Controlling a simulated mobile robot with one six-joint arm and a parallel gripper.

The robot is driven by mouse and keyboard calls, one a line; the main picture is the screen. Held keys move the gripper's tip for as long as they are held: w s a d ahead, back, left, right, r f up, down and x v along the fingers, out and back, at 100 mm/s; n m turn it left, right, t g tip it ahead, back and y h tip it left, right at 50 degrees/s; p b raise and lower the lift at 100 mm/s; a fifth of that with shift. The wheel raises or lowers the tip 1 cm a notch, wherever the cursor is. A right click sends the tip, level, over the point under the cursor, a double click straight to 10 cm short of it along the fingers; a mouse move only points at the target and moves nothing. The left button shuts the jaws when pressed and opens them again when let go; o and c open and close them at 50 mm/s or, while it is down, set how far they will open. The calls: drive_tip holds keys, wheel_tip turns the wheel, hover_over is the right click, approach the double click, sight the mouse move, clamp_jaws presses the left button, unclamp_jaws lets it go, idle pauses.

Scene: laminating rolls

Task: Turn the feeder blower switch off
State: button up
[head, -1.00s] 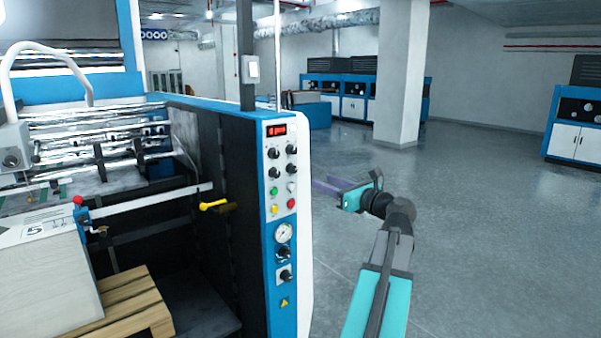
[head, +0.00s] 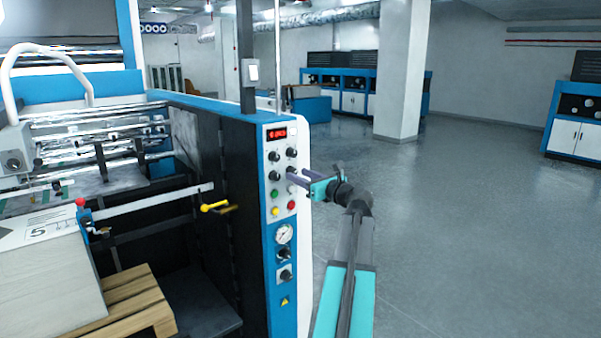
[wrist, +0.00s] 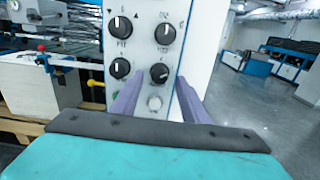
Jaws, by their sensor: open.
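The blue and white control panel (head: 281,232) stands at the machine's right end. It has several black knobs, and I cannot tell by label which is the feeder blower switch. My gripper (head: 292,177) is open at the panel's right edge, in front of the right lower knob. In the wrist view my gripper (wrist: 157,80) has its two purple fingers on either side of the lower right black knob (wrist: 159,72), apart from it as far as I can see.
Other knobs, such as the upper right one (wrist: 165,34) and the lower left one (wrist: 120,68), sit close by. A yellow-handled lever (head: 213,206) sticks out left of the panel. The floor (head: 450,240) to the right is clear.

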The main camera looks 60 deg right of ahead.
drive_tip(key=shift+w+d, duration=0.15)
drive_tip(key=shift+w, duration=0.45)
